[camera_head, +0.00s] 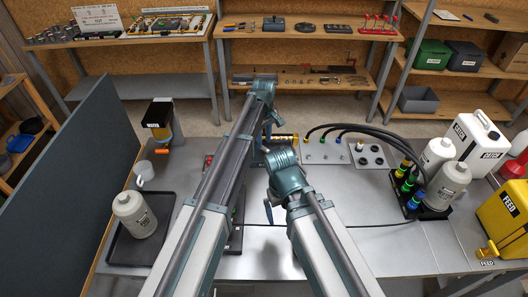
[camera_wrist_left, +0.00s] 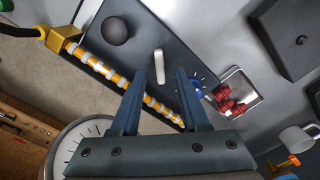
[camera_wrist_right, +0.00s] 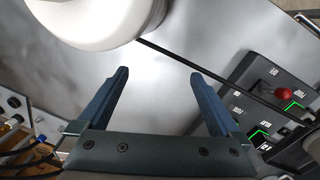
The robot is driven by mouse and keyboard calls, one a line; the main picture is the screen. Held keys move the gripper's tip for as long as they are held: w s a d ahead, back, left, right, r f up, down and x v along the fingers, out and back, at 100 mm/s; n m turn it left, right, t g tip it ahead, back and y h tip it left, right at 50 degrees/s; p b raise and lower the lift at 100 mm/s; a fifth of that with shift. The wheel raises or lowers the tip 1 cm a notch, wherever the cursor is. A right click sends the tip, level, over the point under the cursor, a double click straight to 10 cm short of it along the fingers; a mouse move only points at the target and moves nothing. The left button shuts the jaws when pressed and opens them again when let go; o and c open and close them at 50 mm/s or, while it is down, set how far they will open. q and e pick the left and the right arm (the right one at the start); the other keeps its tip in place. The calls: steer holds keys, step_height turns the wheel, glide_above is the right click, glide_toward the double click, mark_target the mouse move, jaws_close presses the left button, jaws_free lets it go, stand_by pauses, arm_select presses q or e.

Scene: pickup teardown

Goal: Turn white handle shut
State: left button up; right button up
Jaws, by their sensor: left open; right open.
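The white handle (camera_wrist_left: 159,66) is a short pale bar on a dark panel (camera_wrist_left: 132,62) in the left wrist view. It points roughly up and down the picture. My left gripper (camera_wrist_left: 160,77) is open, with its fingertips on either side of the handle's near end. I cannot tell whether they touch it. In the head view the handle is hidden behind my arms. My right gripper (camera_wrist_right: 158,76) is open and empty over the bare bench, with a white rounded vessel (camera_wrist_right: 95,18) close ahead of it.
A yellow-and-white banded tube (camera_wrist_left: 110,72) runs along the panel's edge, near a black knob (camera_wrist_left: 115,30) and a blue knob (camera_wrist_left: 196,88). A dark switch box with a red knob (camera_wrist_right: 283,93) is right of my right gripper. A white bottle (camera_head: 135,213) stands in a black tray.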

mark_target(264, 150)
arm_select(q)
step_height(264, 150, down, 3)
steer(key=shift+r+b, duration=0.2)
steer(key=shift+b, duration=0.6)
arm_select(e)
step_height(264, 150, down, 3)
steer(key=shift+r, duration=0.15)
arm_select(q)
jaws_close()
